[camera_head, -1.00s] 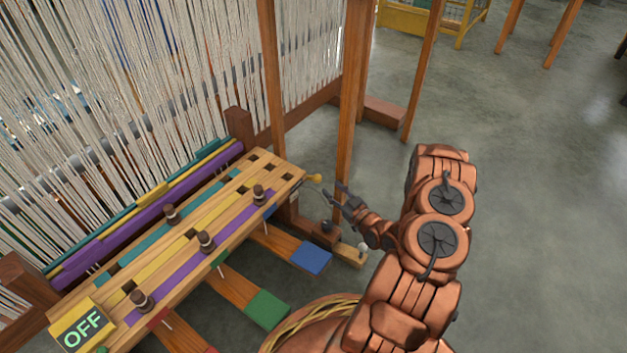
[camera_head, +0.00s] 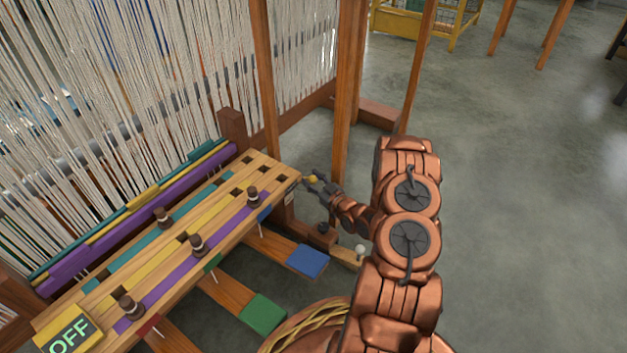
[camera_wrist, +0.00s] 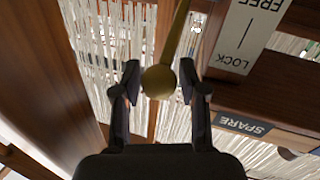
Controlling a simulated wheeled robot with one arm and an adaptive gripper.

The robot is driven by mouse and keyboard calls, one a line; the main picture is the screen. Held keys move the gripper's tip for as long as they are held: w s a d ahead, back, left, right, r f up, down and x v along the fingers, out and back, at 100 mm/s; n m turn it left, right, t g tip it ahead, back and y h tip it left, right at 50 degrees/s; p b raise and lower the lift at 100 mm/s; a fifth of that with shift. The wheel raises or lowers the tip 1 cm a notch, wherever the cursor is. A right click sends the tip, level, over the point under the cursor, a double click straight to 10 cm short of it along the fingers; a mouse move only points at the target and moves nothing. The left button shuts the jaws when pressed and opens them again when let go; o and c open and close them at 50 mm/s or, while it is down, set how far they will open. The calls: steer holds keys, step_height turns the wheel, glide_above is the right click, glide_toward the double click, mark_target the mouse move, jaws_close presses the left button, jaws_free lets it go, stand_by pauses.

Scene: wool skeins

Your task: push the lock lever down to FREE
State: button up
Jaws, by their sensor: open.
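The lock lever is a brass rod with a round knob. In the wrist view its knob (camera_wrist: 159,82) sits between the two fingers of my open gripper (camera_wrist: 160,85), with a visible gap on each side. In the head view the yellow knob (camera_head: 312,178) shows at the right end of the loom's peg board, with my gripper (camera_head: 318,183) around it. A white label plate (camera_wrist: 246,35) with FREE and LOCK appears upside down in the wrist view, right of the rod.
A SPARE label (camera_wrist: 241,125) is on the wooden beam nearby. The peg board (camera_head: 217,213) carries several dark pegs and an OFF display (camera_head: 69,335). Blue (camera_head: 307,261) and green (camera_head: 263,313) treadles lie below. Wooden posts (camera_head: 348,90) stand behind my gripper. Open floor lies to the right.

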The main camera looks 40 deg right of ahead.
jaws_close()
stand_by(0.3)
stand_by(0.3)
